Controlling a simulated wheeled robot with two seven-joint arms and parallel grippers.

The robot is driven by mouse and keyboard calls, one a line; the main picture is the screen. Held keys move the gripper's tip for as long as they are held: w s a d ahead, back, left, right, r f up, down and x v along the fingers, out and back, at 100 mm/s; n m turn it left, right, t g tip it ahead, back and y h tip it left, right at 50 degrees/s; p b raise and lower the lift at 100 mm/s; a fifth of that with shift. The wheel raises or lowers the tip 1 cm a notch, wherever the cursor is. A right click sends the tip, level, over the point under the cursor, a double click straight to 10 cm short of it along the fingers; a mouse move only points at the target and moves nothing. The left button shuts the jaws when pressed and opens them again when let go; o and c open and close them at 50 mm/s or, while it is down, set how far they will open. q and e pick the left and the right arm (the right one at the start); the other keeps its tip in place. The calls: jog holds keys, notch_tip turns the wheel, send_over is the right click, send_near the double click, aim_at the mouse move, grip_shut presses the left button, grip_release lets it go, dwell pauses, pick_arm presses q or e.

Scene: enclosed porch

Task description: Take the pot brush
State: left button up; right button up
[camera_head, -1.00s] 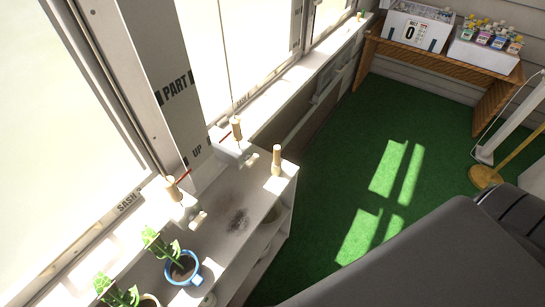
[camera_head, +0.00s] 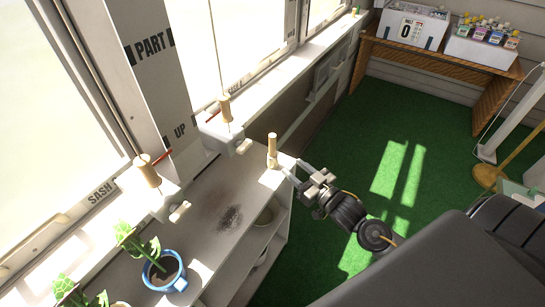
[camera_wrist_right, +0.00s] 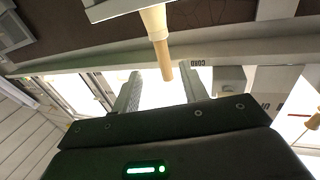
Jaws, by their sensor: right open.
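An upright piece with a pale wooden handle, which looks like the pot brush (camera_head: 272,147), stands on the far right corner of the white shelf unit (camera_head: 208,190). Its bristles cannot be made out. My right gripper (camera_head: 295,170) is open and empty, just right of it, with the fingers pointing toward it. In the right wrist view the wooden handle (camera_wrist_right: 161,45) shows ahead of and in line with the gap between the two open fingers (camera_wrist_right: 161,76). I cannot tell the exact distance. My left gripper is in neither view.
Two wooden cord pulls (camera_head: 225,108) (camera_head: 147,172) hang by the window, left of the brush. A blue mug (camera_head: 166,281) with a plant stands at the shelf's near end.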

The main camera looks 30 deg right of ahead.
aim_at(275, 152)
jog(key=x, duration=0.5)
jog(key=shift+w, duration=0.2)
jog(key=shift+p+x, duration=0.45)
jog(key=shift+x, duration=1.8)
jog(key=shift+w+a+r, duration=0.1)
jog(key=shift+w+a, duration=0.2)
jog(key=shift+w, duration=0.1)
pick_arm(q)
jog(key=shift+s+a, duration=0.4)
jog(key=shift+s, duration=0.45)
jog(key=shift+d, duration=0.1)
pick_arm(e)
grip_shut()
